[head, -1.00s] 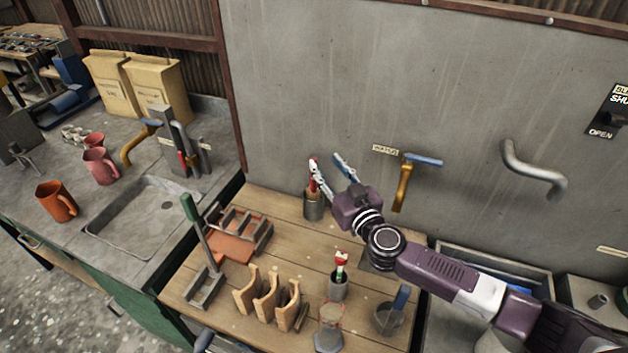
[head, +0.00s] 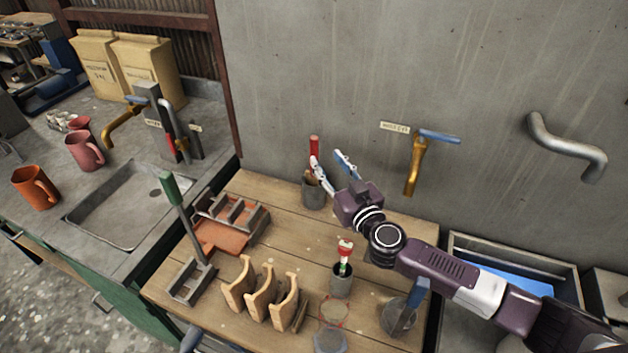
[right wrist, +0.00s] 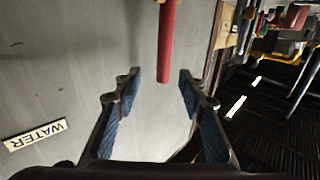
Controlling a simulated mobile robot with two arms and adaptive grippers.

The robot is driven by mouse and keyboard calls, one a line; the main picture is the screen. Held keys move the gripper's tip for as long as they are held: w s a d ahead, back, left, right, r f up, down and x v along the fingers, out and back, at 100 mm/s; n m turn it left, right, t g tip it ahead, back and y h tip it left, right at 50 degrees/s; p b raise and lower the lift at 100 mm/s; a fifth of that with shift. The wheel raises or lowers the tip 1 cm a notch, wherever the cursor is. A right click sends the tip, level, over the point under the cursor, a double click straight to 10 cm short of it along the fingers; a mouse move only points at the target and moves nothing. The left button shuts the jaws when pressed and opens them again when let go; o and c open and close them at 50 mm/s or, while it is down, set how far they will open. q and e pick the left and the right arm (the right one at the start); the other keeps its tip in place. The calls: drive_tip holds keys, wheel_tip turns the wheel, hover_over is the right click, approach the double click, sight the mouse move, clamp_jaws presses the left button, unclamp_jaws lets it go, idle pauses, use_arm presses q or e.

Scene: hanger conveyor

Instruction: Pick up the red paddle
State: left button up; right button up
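The red paddle shows as a red upright handle (head: 314,146) at the back of the wooden bench; its lower part is hidden behind my gripper finger and in the grey metal cup (head: 313,195). My right gripper (head: 329,160) is open beside the handle, just above the cup. In the right wrist view the red handle (right wrist: 167,45) reaches down from the top edge, its end in line with the gap between the two blue-padded fingers of my open right gripper (right wrist: 157,82). No finger visibly touches it. My left gripper is not in view.
A small cup (head: 341,284) holding a red-topped tool, a wooden rack (head: 262,295) and a brick-coloured mould (head: 222,236) stand on the bench. A yellow tap (head: 415,165) sticks out of the wall behind, right of my gripper. A sink (head: 125,210) lies left.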

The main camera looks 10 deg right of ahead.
sight(316, 149)
drive_tip(key=w, duration=0.2)
drive_tip(key=w+a, duration=0.1)
drive_tip(key=w, duration=0.2)
drive_tip(key=w+a, duration=0.1)
drive_tip(key=w, duration=0.1)
drive_tip(key=shift+w+a, duration=0.1)
drive_tip(key=shift+w, duration=0.2)
drive_tip(key=shift+s, duration=0.1)
clamp_jaws()
